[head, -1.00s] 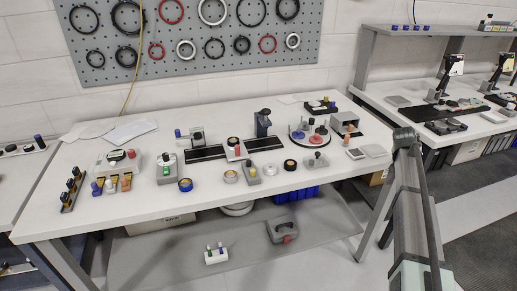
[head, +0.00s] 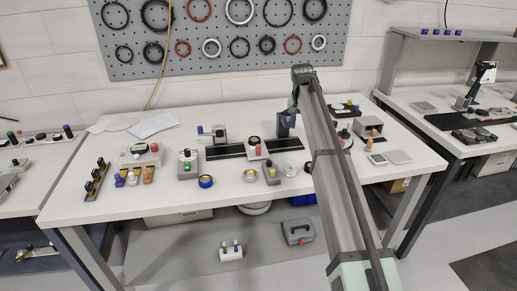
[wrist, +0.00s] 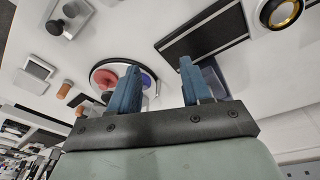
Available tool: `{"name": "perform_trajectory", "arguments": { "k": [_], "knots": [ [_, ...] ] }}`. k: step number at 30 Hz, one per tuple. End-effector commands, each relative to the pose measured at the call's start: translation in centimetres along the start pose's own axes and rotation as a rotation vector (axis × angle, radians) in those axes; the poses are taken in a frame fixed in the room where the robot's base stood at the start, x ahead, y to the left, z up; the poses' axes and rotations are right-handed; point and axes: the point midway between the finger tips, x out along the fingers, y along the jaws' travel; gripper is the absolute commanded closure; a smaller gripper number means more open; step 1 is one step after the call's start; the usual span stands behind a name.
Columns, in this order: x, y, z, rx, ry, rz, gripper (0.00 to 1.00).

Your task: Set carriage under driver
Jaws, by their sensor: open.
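The carriage (head: 254,150) looks to be the pale block with a gold-ringed dark disc and a red spot, sitting on the black rail (head: 228,153). The driver (head: 285,124) looks to be the dark blue-grey post behind the rail's right part, so the carriage is left of it. In the wrist view, a gold-ringed disc (wrist: 284,12) shows at top right and the rail (wrist: 207,32) at top centre. My gripper (wrist: 158,82) is open and empty, its blue fingers wide apart above the table. In the head view, my arm hides its fingertips.
A round tray (wrist: 152,74) with red and blue discs lies below my gripper's left side.

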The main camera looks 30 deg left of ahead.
Motion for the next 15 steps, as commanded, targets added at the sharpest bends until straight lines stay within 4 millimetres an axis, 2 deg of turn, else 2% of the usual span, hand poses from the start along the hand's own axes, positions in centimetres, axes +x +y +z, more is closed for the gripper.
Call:
{"name": "perform_trajectory", "arguments": {
  "k": [1,3,6,10,15],
  "knots": [
    [-1.2,-3.3,0.7,-0.041,-0.028,-0.014,0.52],
    [-2.5,-6.7,2.0,-0.089,-0.07,-0.029,0.52],
    [-4.0,-10.4,3.8,-0.144,-0.117,-0.046,0.52],
    [-5.4,-13.4,5.4,-0.192,-0.157,-0.059,0.52],
    [-5.6,-14.6,6.2,-0.214,-0.176,-0.063,0.52]
  ]
}}
